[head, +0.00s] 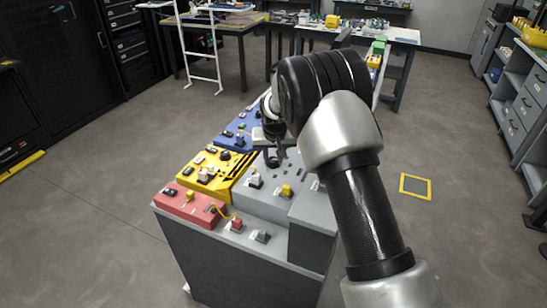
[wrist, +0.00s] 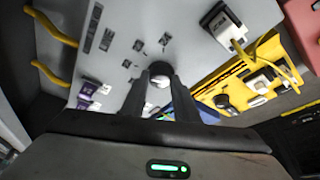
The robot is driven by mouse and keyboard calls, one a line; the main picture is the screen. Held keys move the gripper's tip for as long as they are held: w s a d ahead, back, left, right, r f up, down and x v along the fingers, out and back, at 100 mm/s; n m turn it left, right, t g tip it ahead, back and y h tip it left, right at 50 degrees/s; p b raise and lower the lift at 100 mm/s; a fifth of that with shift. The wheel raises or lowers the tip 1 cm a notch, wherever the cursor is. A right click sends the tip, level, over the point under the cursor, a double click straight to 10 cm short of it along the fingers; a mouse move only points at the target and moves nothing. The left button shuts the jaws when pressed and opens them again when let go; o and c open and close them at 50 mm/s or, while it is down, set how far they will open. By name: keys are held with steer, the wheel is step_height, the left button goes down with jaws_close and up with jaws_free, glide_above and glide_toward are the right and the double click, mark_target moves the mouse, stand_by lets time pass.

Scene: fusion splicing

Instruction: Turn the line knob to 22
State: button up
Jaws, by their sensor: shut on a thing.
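My gripper (head: 270,150) is above the grey panel of the console in the head view. In the wrist view the two dark fingers of my gripper (wrist: 161,75) are closed around a small round knob (wrist: 158,81) with a pale face. They point straight at the grey panel (wrist: 120,18). The fingers cover both sides of the knob. Small dark marks (wrist: 138,45) lie on the panel around it, too small to read. The knob's pointer and its setting cannot be made out.
A yellow box (head: 211,172), a blue box (head: 236,131) and a red box (head: 190,204) stand left of the grey panel.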

steer(key=o, duration=1.1)
steer(key=shift+c, duration=0.2)
steer(key=a+v, duration=0.1)
steer(key=v, duration=1.6)
steer(key=shift+d+r, duration=0.25)
steer(key=shift+d, duration=0.25)
steer(key=shift+r, duration=0.1)
steer(key=s+d+r+p, duration=0.3)
steer(key=s+d+r, duration=0.8)
steer(key=s+r, duration=0.25)
steer(key=s+d+r+p, duration=0.1)
steer(key=s+d+p, duration=0.1)
steer(key=s, duration=0.8)
steer(key=s+d+r+m+t+p, duration=0.1)
steer(key=s+d, duration=0.4)
steer(key=s, duration=0.6)
steer(key=shift+d+r+h+p, duration=0.2)
steer(key=shift+d+h+p, duration=0.1)
steer(key=shift+p, duration=0.1)
